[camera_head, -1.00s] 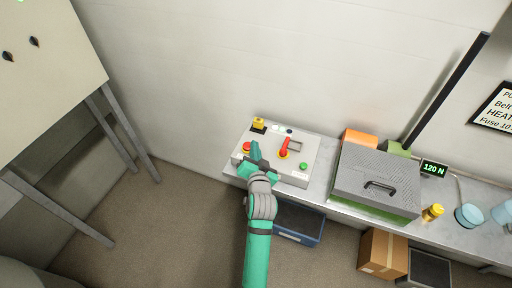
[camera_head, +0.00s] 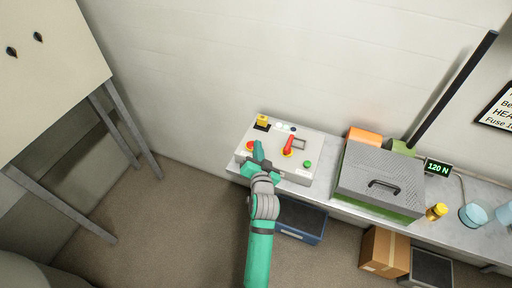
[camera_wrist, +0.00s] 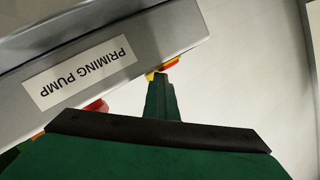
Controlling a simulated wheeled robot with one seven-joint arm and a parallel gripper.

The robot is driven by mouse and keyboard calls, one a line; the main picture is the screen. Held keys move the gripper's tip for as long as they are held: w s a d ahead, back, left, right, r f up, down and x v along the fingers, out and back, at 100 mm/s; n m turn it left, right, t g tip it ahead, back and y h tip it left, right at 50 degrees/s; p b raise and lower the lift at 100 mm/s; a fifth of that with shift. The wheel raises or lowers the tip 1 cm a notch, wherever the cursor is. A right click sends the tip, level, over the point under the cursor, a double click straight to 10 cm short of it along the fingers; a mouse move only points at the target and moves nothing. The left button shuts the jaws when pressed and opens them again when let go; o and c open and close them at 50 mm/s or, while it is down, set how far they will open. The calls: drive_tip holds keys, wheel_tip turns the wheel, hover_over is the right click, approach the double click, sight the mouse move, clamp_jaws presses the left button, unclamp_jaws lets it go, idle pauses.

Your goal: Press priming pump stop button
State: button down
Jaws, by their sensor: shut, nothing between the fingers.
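A light grey control box (camera_head: 292,176) stands on the bench. In the wrist view its side (camera_wrist: 165,28) carries an upside-down "PRIMING PUMP" label (camera_wrist: 80,72). A red button (camera_head: 250,146) sits at the box's left, a red lever (camera_head: 289,146) in its middle and a green button (camera_head: 307,164) at its right. My gripper (camera_head: 258,149) is shut and empty, beside the red button at the left. In the wrist view its fingertips (camera_wrist: 160,80) are close to a red and yellow part (camera_wrist: 166,64) at the box's edge. I cannot tell whether they touch.
A yellow part on a black base (camera_head: 262,122) and small lamps (camera_head: 285,127) are at the box's back. A blue bin (camera_head: 302,222) and a cardboard box (camera_head: 383,250) sit below.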

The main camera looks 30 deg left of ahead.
drive_tip(key=shift+s+f, duration=0.1)
drive_tip(key=shift+f, duration=0.25)
drive_tip(key=d+r, duration=0.1)
drive_tip(key=r, duration=0.1)
drive_tip(key=w+d+r, duration=0.1)
drive_tip(key=shift+d+r, duration=0.15)
drive_tip(key=shift+r, duration=0.25)
drive_tip(key=v, duration=0.9)
drive_tip(key=shift+s+r, duration=0.2)
drive_tip(key=shift+s, duration=0.1)
drive_tip(key=shift+d, duration=0.2)
drive_tip(key=s+d+f+m+t+h, duration=0.1)
drive_tip(key=s+d+f+h, duration=0.2)
drive_tip(key=s+d+f, duration=0.3)
drive_tip(key=s+d+f+m+t+h, duration=0.1)
drive_tip(key=s+d+f+h, duration=0.25)
drive_tip(key=s+d, duration=0.35)
drive_tip(key=s+d+r+n+h, duration=0.1)
drive_tip(key=s+d, duration=0.3)
drive_tip(key=s, duration=0.5)
drive_tip(key=s+d+r+n+h, duration=0.1)
drive_tip(key=s+d, duration=0.4)
drive_tip(key=s, duration=0.4)
